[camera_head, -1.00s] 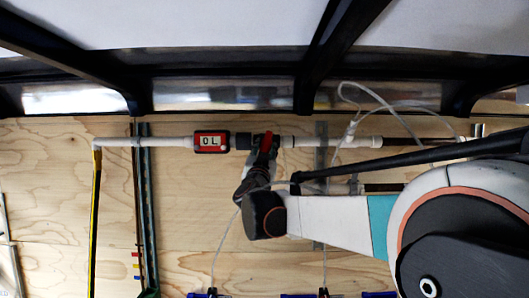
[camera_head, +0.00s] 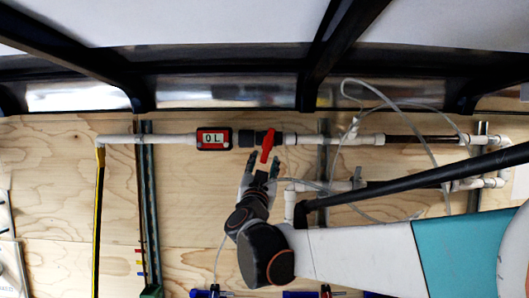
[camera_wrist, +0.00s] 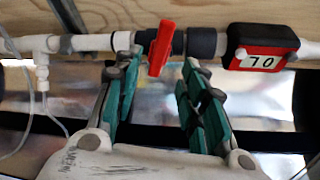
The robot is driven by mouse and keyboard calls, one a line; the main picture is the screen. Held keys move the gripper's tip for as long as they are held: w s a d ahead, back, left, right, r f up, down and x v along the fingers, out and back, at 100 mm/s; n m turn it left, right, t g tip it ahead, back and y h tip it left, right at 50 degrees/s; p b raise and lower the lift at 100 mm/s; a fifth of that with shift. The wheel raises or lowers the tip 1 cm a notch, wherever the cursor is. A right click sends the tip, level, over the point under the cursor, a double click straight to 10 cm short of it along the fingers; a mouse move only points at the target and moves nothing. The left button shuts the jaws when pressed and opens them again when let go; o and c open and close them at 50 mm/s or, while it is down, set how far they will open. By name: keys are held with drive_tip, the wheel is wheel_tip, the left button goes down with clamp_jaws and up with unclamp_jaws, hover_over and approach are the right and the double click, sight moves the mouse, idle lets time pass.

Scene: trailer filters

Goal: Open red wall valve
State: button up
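The red valve handle (camera_head: 267,146) sits on the white wall pipe, just right of a black fitting. It lies across the pipe, slightly tilted. It also shows in the wrist view (camera_wrist: 161,48), where its lower end hangs between the fingertips. My gripper (camera_head: 261,164) is just below the handle in the head view. In the wrist view my gripper (camera_wrist: 163,72) is open, with green-padded fingers on both sides of the handle and a visible gap on each side. I see no contact with the handle.
A thin clear hose (camera_head: 391,105) loops at right. A lower white pipe (camera_head: 340,186) runs at right below the main pipe. Bare plywood (camera_head: 195,200) lies left of my gripper.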

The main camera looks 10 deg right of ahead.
sight(268, 146)
drive_tip(key=shift+v, duration=1)
drive_tip(key=shift+w+d+f, duration=0.1)
drive_tip(key=shift+w+d, duration=0.05)
drive_tip(key=shift+w, duration=0.05)
drive_tip(key=c, duration=0.8)
drive_tip(key=w+d+f+m+g+y, duration=0.1)
drive_tip(key=w+d+f+y, duration=0.1)
drive_tip(key=d+f, duration=0.1)
drive_tip(key=w+d+f+m+g+y, duration=0.1)
drive_tip(key=w+d+f+y, duration=0.1)
drive_tip(key=w+d+f, duration=0.1)
drive_tip(key=shift+b, duration=0.3)
clamp_jaws()
drive_tip(key=w+d+f+m+g+y, duration=0.1)
drive_tip(key=d+f+m+y, duration=0.1)
drive_tip(key=d+y, duration=0.25)
drive_tip(key=s+d+r+m+y+b, duration=0.1)
drive_tip(key=s+d+r+m+y, duration=0.2)
drive_tip(key=s+d+r+y, duration=0.55)
drive_tip(key=w+a+y, duration=0.1)
drive_tip(key=w+a, duration=1)
drive_tip(key=shift+a+r+g+p, duration=0.25)
drive_tip(key=shift+r+g+p, duration=0.05)
drive_tip(key=shift+r, duration=0.15)
